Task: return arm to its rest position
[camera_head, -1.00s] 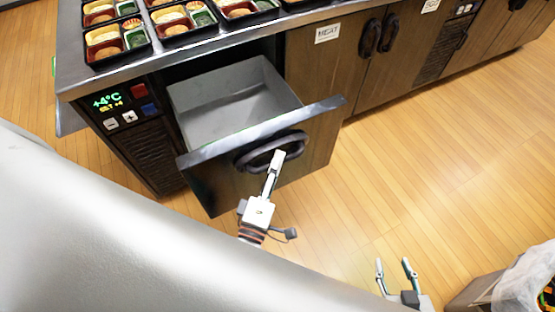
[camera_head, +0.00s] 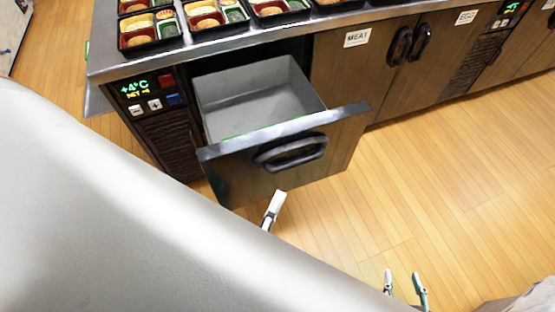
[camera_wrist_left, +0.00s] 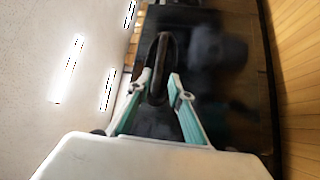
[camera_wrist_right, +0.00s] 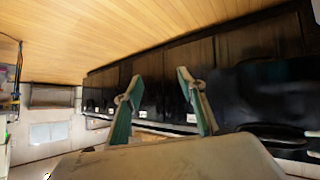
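My left gripper (camera_head: 277,198) is in front of the pulled-out drawer, below its dark handle (camera_head: 291,153) and apart from it in the head view. In the left wrist view its two fingers (camera_wrist_left: 160,85) are spread, with the handle (camera_wrist_left: 161,68) showing ahead between them. It holds nothing. My right gripper (camera_head: 405,276) is over the wooden floor at the bottom right, its fingers apart and empty. In the right wrist view its fingers (camera_wrist_right: 160,85) are also spread with nothing between them.
The drawer (camera_head: 225,172) stands open with an empty grey bin (camera_head: 262,98). The counter edge (camera_head: 135,68) and bento trays (camera_head: 149,43) are above it. Closed cabinet doors marked MEAT (camera_head: 357,37) are to the right. The floor (camera_head: 440,160) in front is clear.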

